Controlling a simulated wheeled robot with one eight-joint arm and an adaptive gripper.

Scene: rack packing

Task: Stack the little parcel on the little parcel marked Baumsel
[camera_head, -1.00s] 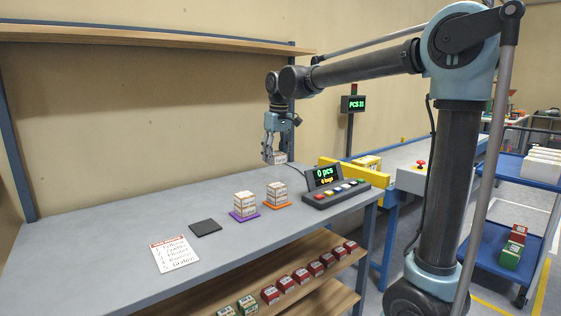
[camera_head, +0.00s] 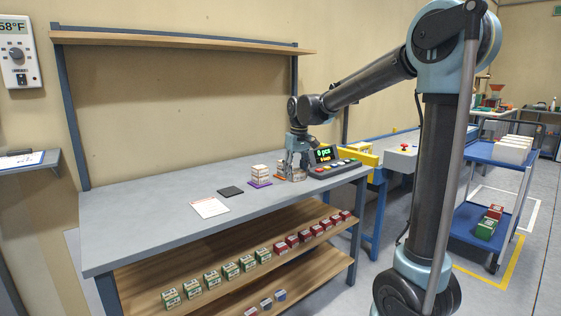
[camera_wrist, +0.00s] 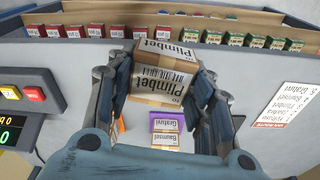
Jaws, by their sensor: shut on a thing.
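My gripper (camera_head: 298,172) is low over the bench, beside the orange mat. In the wrist view, it (camera_wrist: 160,100) is shut on a small parcel marked Plimbet (camera_wrist: 160,82), a white and brown box. Its printed faces fill the space between the fingers. The little parcel marked Baumsel (camera_wrist: 165,138) shows below it in the wrist view, at the purple mat (camera_wrist: 165,115), with a Gratuni label beside it. In the head view, a stack of parcels (camera_head: 260,172) stands on that purple mat (camera_head: 262,184), left of my gripper. The orange mat (camera_wrist: 121,124) is mostly hidden.
A counter console (camera_head: 325,157) with coloured buttons stands close right of my gripper. A dark square mat (camera_head: 230,191) and a paper list (camera_head: 209,208) lie to the left. The left of the bench (camera_head: 140,220) is clear. Red and green boxes line the shelf below.

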